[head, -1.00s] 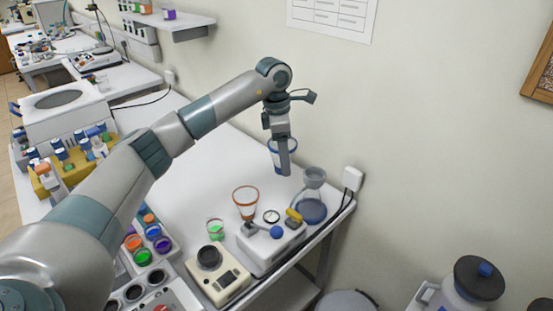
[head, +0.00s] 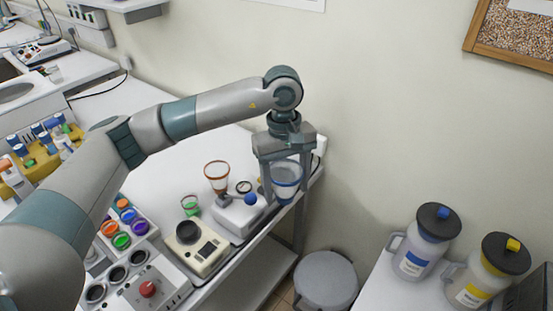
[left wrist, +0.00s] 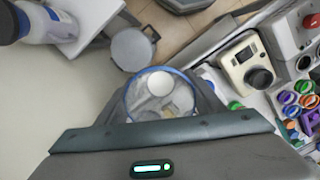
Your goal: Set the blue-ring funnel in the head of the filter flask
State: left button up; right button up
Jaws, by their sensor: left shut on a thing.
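My left gripper (head: 285,182) is shut on the blue-ring funnel (head: 287,172), a clear cup with a blue rim, held between the two fingers near the right edge of the bench. The funnel looks about upright. In the left wrist view the blue rim of the funnel (left wrist: 127,99) shows just beyond the gripper, with a pale round shape seen through it. The filter flask is mostly hidden behind the funnel and fingers in the head view. I cannot tell whether the funnel touches the flask's head. My right gripper is not in view.
An orange-ring funnel (head: 216,176) and a green-ringed cup (head: 191,206) stand to the left. A white device with a blue knob (head: 238,214) and a beige instrument (head: 196,248) are close by. Blue- and yellow-labelled jugs are at right.

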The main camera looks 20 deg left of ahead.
pick_arm(q)
jog(key=s+a+f+m, duration=0.1)
jog(key=s+a+m, duration=0.2)
jog(key=s+m, duration=0.1)
jog(key=s+a+f+m+b, duration=0.1)
jog(key=s+a+f+m, duration=0.1)
jog(key=s, duration=0.5)
jog(key=shift+a+f+m+g+y, duration=0.3)
jog(key=shift+a+m+y, duration=0.15)
jog(key=shift+m, duration=0.55)
